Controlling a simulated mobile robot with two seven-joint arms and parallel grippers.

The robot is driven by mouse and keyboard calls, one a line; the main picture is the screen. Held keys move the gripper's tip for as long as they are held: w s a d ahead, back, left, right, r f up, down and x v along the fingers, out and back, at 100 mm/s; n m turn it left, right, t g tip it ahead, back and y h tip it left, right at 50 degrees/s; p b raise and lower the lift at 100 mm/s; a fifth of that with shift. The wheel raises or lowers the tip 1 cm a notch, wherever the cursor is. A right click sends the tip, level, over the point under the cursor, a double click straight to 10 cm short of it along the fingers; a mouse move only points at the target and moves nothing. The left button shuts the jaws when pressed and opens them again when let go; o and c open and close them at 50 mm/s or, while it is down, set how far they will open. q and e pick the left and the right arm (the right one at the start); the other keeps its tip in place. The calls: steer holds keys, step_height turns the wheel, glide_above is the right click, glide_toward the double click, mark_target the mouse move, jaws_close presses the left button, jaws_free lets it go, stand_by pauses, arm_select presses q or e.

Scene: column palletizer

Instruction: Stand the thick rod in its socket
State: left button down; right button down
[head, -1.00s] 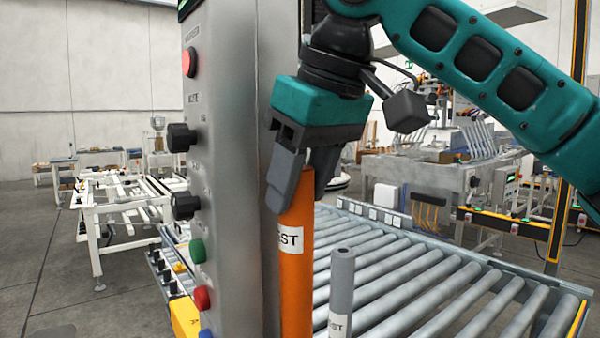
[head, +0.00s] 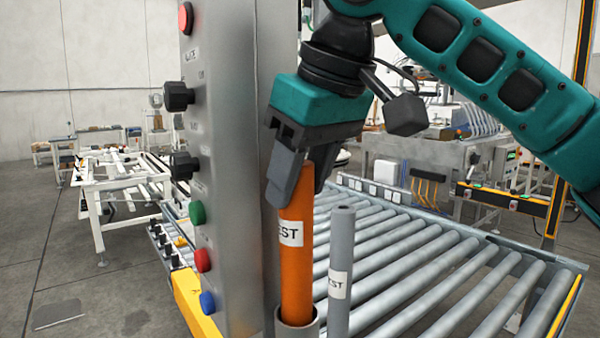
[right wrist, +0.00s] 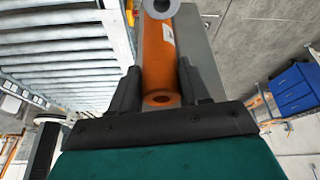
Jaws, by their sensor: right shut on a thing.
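The thick orange rod (head: 297,265) is upright, with a white label. My right gripper (head: 293,190) is shut on its upper end. At the bottom of the head view the rod's lower end meets the grey round socket (head: 297,331), whose rim appears around it; how deep it sits is hidden. In the right wrist view the orange rod (right wrist: 158,60) runs between my right gripper's fingers (right wrist: 160,92) toward a grey ring at the top edge. My left gripper is not in view.
A thinner grey rod (head: 341,270) stands upright just right of the orange rod. A steel control column (head: 228,150) with buttons and knobs rises close on the left. A roller conveyor (head: 430,265) lies behind and to the right.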

steer(key=shift+c, duration=2.3)
jaws_free()
steer(key=p+v, duration=0.2)
steer(key=v, duration=1.1)
